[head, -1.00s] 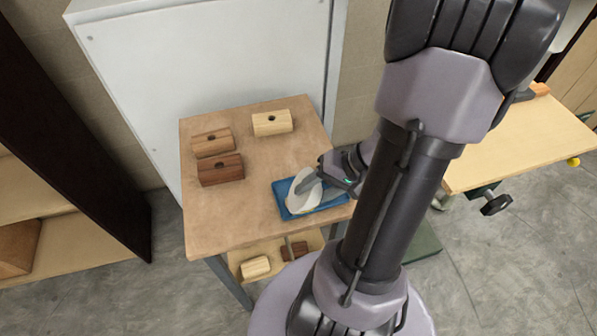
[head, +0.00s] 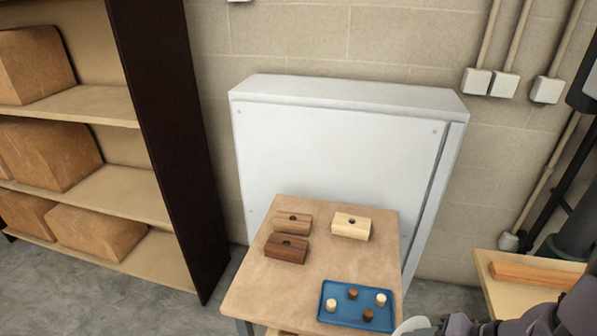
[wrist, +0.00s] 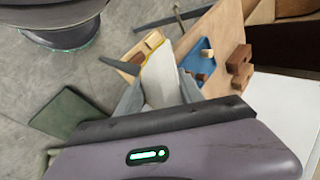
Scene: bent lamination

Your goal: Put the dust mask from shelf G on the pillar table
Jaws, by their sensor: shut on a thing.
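The white dust mask (wrist: 160,75) is between the fingers of my gripper (wrist: 152,86) in the wrist view, with a yellowish edge along its top. My gripper is shut on it. In the head view a sliver of the mask (head: 411,325) shows at the bottom edge, just right of the table's front right corner, beside part of my gripper (head: 456,326). The mask is clear of the blue tray (head: 327,312) in the head view. Which table is the pillar table, I cannot tell.
A small wooden table (head: 335,262) holds the tray with several pegs and three drilled wooden blocks (head: 286,248). A white cabinet (head: 340,150) stands behind it. A shelf with boxes (head: 170,150) is at left. Another table (head: 490,285) with a wooden bar is at right.

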